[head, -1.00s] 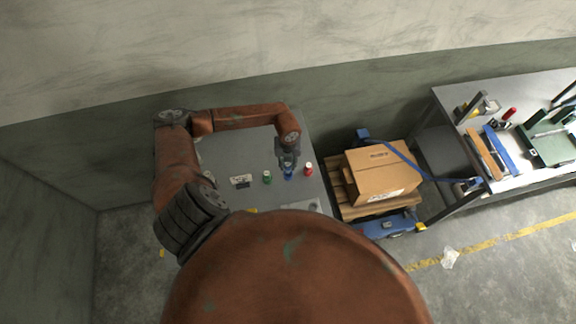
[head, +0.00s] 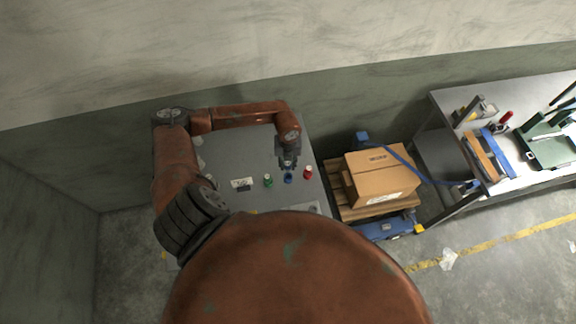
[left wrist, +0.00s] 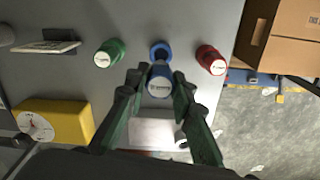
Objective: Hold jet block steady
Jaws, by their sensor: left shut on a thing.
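My left gripper (left wrist: 158,82) is shut on a blue cylinder (left wrist: 160,78) with a pale, marked end, seen between its two fingers in the left wrist view. In the head view, the left gripper (head: 287,164) hangs over the right part of the grey table (head: 225,153). A blue ring-like piece (left wrist: 160,50) stands on the table just beyond the held cylinder; it also shows in the head view (head: 288,178). No jet block can be clearly told apart. A small dark piece (head: 243,188) lies by a white card. My right gripper is not in view.
A green cylinder (left wrist: 110,53) and a red cylinder (left wrist: 211,60) stand on either side of the ring. A yellow box with a dial (left wrist: 55,122) is at lower left. A cardboard box (head: 382,177) on a pallet is beyond the table's right edge.

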